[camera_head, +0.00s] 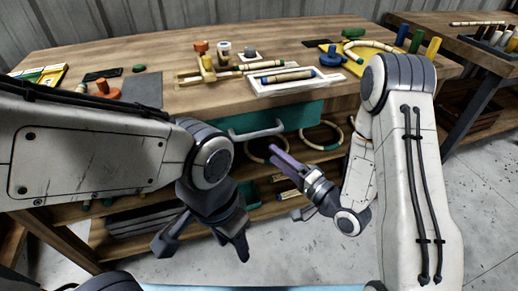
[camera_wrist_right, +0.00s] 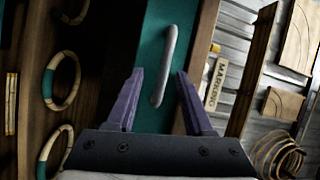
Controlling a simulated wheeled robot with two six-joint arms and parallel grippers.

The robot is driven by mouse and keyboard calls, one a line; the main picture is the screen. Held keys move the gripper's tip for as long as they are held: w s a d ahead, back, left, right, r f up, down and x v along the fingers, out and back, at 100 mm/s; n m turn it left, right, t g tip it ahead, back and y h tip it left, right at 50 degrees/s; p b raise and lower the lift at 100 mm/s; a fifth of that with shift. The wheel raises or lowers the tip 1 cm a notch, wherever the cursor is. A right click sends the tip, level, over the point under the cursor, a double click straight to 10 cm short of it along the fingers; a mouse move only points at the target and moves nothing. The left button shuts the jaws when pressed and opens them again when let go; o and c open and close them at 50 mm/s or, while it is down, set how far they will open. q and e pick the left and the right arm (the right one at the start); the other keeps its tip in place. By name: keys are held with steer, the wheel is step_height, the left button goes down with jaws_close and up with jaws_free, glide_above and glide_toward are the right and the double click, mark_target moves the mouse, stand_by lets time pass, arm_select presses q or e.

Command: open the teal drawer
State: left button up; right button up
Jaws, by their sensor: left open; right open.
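The teal drawer (camera_head: 285,120) sits under the wooden tabletop, its front flush or nearly so; I cannot tell if it stands out at all. Its pale bar handle (camera_head: 257,132) runs along the front. In the right wrist view the teal front (camera_wrist_right: 155,45) and the handle (camera_wrist_right: 165,65) show ahead, between the two fingers. My right gripper (camera_head: 275,155) is open and empty, with purple fingers pointing at the drawer, just below and right of the handle and apart from it. My left gripper (camera_head: 203,250) is open and empty, pointing down, low in front of the shelves.
The workbench top (camera_head: 130,55) holds a white tray (camera_head: 295,83) with rattan pieces, a wooden jig (camera_head: 205,70) and an orange-red knob (camera_head: 107,88). A second bench (camera_head: 480,45) stands at the right.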

mark_target(259, 132)
arm_select(q)
step_height(259, 132, down, 9)
steer(key=b, duration=0.8)
steer(key=shift+f+b, duration=0.2)
steer(key=shift+b, duration=0.1)
arm_select(e)
steer(key=shift+m+t, duration=0.6)
steer(key=shift+m, duration=0.3)
steer(key=shift+w+d+r+x, duration=0.1)
steer(key=shift+x, duration=1.45)
steer(key=shift+w+d+r+x, duration=0.1)
steer(key=shift+d+x, duration=0.05)
steer(key=shift+x, duration=1.35)
steer(key=shift+w+d+x, duration=0.1)
steer(key=shift+x, duration=1.45)
steer(key=shift+s, duration=0.1)
jaws_close()
